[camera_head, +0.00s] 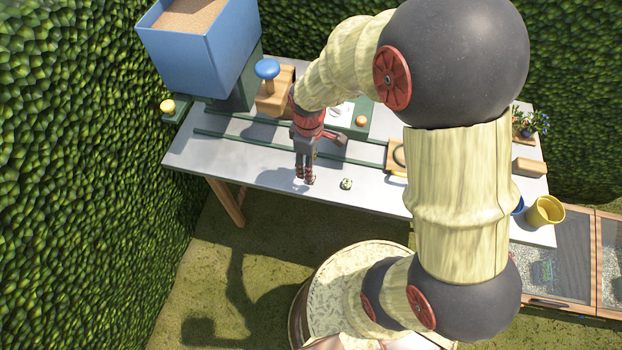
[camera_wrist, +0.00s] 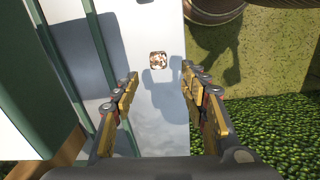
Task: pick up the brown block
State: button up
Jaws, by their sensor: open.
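A plain tan-brown block (camera_head: 529,167) lies at the right end of the grey table, far from my gripper; it is the clearest match for the brown block. My gripper (camera_head: 304,181) points down over the table's front left part, open, with nothing between its fingers. It also shows in the wrist view (camera_wrist: 158,85), fingers spread apart. A small patterned brown-and-white piece (camera_wrist: 157,60) lies on the table beyond the fingertips. It seems to be the small pale-green piece (camera_head: 346,183) near the front edge, right of my gripper.
A blue hopper (camera_head: 190,62) stands at the back left, beside a blue knob (camera_head: 267,69) on a wooden block. Green rails (camera_head: 240,139) run along the table (camera_head: 215,162). A yellow bucket (camera_head: 545,211) and potted flowers (camera_head: 530,122) stand right. My arm hides the table's middle right.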

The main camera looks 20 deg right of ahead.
jog(key=f+b, duration=0.1)
jog(key=f, duration=0.2)
jog(key=f+b, duration=0.1)
jog(key=f, duration=0.3)
jog(key=shift+w+f+b, duration=0.2)
jog(key=shift+f+b, duration=0.05)
jog(key=shift+b, duration=0.1)
jog(key=c, duration=1)
